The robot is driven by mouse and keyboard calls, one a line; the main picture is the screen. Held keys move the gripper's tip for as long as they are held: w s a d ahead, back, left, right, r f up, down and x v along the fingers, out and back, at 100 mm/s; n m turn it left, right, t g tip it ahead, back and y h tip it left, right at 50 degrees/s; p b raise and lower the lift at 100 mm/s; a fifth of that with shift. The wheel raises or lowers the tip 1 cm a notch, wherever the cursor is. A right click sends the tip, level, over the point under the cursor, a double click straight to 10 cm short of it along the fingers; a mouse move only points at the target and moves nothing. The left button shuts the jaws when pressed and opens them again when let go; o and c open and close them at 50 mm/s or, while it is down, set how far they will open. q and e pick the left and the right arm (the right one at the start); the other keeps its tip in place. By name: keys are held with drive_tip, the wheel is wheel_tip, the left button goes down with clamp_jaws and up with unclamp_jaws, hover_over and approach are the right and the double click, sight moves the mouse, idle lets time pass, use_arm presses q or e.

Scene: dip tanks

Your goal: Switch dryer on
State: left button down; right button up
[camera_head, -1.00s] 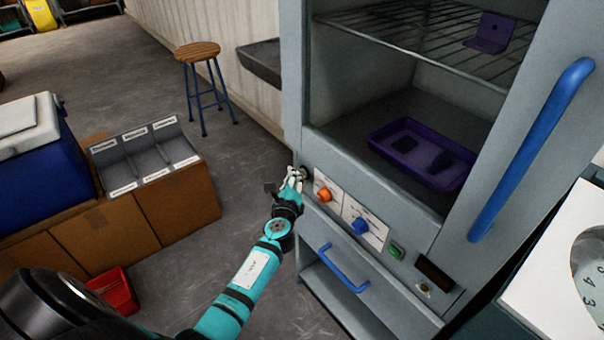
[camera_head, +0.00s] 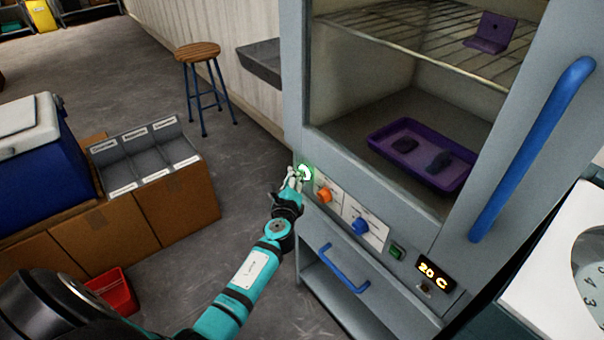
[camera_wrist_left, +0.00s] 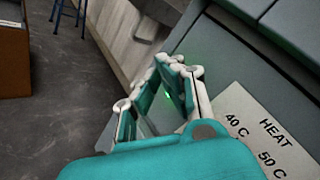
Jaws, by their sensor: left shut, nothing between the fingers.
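A round button (camera_head: 306,172) at the left end of the strip glows green. My left gripper (camera_head: 298,178) is shut and empty, with its fingertips at this button; exact contact is hard to tell. In the left wrist view, the fingers (camera_wrist_left: 172,80) partly hide the button, and a small green glow shows between them. An orange knob (camera_head: 324,194) and a blue knob (camera_head: 360,227) sit to the right. My right gripper is not in view.
A purple tray (camera_head: 458,184) with dark pieces lies inside the chamber. The blue door handle (camera_head: 535,150) is on the right. A blue drawer handle (camera_head: 343,268) sits below the strip. A stool (camera_head: 198,52) and a labelled grey bin (camera_head: 140,158) stand left.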

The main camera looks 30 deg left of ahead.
use_arm(q)
drive_tip(key=s+a, duration=0.2)
drive_tip(key=s, duration=0.3)
drive_tip(key=shift+s+a+p, duration=0.15)
drive_tip(key=shift+s+p, duration=0.15)
drive_tip(key=shift+p, duration=0.15)
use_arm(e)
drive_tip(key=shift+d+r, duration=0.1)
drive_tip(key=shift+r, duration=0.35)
